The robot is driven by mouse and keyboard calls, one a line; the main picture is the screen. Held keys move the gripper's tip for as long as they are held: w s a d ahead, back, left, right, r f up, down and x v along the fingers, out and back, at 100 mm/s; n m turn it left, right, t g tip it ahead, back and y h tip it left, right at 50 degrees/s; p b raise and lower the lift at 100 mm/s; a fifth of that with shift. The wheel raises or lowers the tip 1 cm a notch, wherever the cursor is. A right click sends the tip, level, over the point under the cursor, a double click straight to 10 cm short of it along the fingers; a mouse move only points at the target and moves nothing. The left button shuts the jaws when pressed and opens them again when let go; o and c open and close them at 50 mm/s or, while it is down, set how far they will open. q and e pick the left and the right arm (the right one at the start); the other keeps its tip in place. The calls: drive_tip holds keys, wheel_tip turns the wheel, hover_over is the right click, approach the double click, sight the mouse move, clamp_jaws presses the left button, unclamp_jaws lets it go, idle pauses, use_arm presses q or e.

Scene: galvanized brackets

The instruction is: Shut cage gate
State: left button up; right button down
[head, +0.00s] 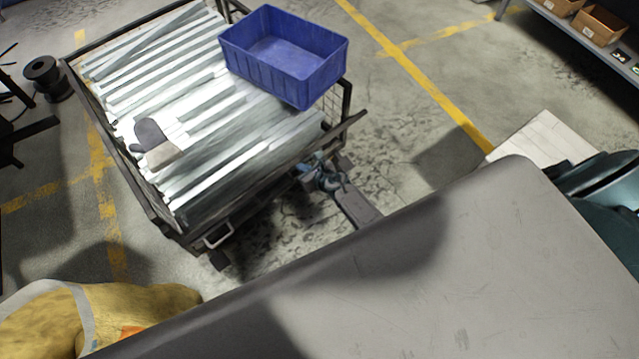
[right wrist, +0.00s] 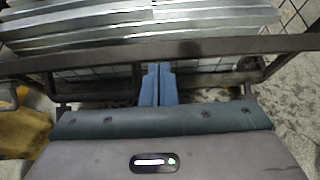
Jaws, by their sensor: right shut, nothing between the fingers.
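The cage (head: 150,205) is a dark metal frame loaded with galvanized brackets (head: 215,125) in the head view. Its gate appears to be the near side, with a long dark top bar (head: 300,148); the bar's right end stands out from the corner post, apparently ajar. The gate bar also crosses the right wrist view (right wrist: 200,47). My right gripper (head: 312,165) is at the outer face of the gate, below the top bar. Its blue fingers (right wrist: 158,72) are together and empty, pointing at the gate; contact is unclear. My left gripper is not in view.
A blue bin (head: 300,75) sits on the brackets at the far right corner. A grey glove (head: 150,135) lies on the load. A black spool (head: 45,75) stands on the left, and a shelf with boxes (head: 600,22) at upper right.

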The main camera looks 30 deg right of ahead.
drive_tip(key=shift+w+a+r+p, duration=0.2)
drive_tip(key=shift+w+r+p, duration=0.4)
drive_tip(key=shift+w+r, duration=0.25)
drive_tip(key=w+r, duration=0.1)
drive_tip(key=w, duration=0.1)
drive_tip(key=w+a+r+p, duration=0.1)
drive_tip(key=w, duration=0.1)
drive_tip(key=shift+r, duration=0.15)
drive_tip(key=w+a+r+b, duration=0.1)
drive_tip(key=w+a, duration=0.1)
drive_tip(key=w, duration=0.5)
drive_tip(key=shift+w+r, duration=0.3)
